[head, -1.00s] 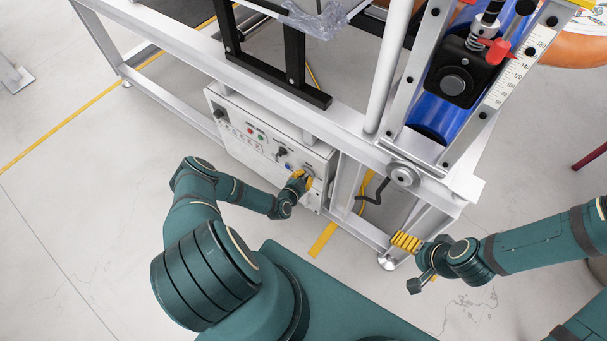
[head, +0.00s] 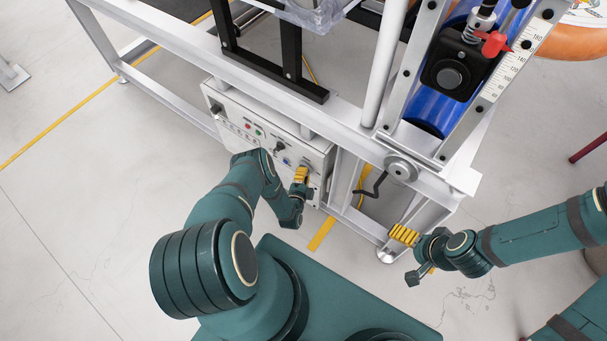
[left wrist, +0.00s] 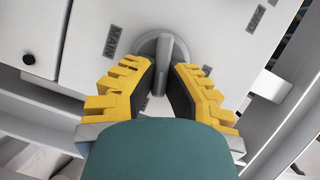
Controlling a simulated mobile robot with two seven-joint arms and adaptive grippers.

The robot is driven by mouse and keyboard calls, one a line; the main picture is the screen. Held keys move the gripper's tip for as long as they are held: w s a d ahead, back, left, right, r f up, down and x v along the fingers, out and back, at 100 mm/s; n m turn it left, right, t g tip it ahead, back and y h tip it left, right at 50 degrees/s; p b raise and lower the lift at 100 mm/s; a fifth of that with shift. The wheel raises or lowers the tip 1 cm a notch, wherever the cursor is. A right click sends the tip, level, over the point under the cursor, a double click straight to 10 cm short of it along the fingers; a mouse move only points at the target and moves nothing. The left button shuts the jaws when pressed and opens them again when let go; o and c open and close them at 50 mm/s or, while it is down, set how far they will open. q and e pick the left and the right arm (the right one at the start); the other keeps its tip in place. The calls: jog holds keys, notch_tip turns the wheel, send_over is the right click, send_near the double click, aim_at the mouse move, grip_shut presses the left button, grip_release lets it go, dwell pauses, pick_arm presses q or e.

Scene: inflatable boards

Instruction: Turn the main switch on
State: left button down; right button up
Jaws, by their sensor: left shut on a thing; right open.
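The main switch (left wrist: 164,52) is a grey rotary knob on a round base, with the word MAIN beside it on the panel, in the left wrist view. My left gripper (left wrist: 163,72) has its yellow, black-padded fingers on either side of the knob's bar and is shut on it. In the head view my left gripper (head: 301,174) is at the right end of the control box (head: 236,129) and hides the switch. My right gripper (head: 404,235) is open and empty, away from the box, near the frame's foot.
A grey metal frame (head: 330,118) surrounds the box. A black crank handle (head: 371,187) is right of it. Open floor (head: 90,230) lies at left.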

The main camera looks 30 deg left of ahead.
aim_at(306, 152)
pick_arm(q)
jog(key=shift+w+f+m+t+y+b, duration=0.1)
jog(key=shift+m+t+y+b, duration=0.3)
jog(key=shift+m, duration=0.8)
jog(key=shift+a, duration=0.1)
jog(key=c, duration=1)
grip_release()
jog(key=o, duration=0.5)
notch_tip(306, 152, up, 10)
jog(key=shift+w+f, duration=0.1)
jog(key=shift+f, duration=0.1)
jog(key=shift+c, duration=0.2)
jog(key=shift+r, duration=0.35)
jog(key=c, duration=0.5)
jog(key=shift+o, duration=0.2)
jog(key=shift+f, duration=0.1)
